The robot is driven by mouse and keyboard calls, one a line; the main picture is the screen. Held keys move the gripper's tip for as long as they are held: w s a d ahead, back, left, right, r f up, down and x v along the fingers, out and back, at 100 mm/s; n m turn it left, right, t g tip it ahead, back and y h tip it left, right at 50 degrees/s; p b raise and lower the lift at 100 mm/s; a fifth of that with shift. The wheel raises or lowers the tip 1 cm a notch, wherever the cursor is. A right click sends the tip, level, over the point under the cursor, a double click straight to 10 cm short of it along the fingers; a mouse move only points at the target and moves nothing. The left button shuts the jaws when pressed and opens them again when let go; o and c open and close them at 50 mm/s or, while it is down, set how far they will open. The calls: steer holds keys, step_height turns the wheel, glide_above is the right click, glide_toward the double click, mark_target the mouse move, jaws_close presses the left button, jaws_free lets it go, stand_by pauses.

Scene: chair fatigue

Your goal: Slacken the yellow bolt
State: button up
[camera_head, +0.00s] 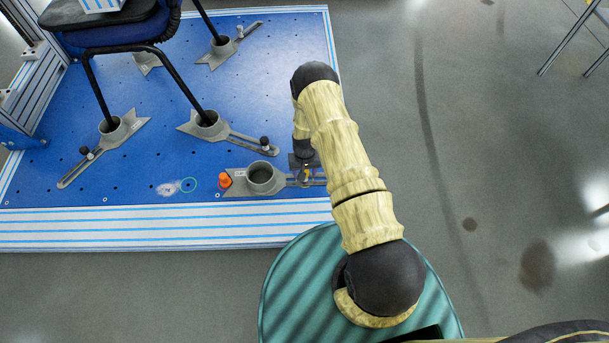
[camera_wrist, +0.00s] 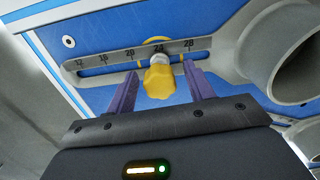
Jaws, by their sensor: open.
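The yellow bolt (camera_wrist: 159,82) sits in the slot of a grey metal arm (camera_wrist: 105,59) marked with a number scale, near the 24 area. In the wrist view my gripper (camera_wrist: 158,80) is open, with one purple finger on each side of the bolt's yellow head and a gap showing on both sides. In the head view my gripper (camera_head: 305,172) is over the slotted arm beside the grey cup fixture (camera_head: 261,177). The bolt is small there and partly hidden by my arm.

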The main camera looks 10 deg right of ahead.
steer(key=m, duration=0.2)
steer(key=shift+m, duration=0.4)
steer(key=shift+m, duration=0.7)
steer(key=m, duration=0.2)
steer(key=shift+m, duration=0.4)
steer(key=shift+m, duration=0.5)
steer(key=m, duration=0.3)
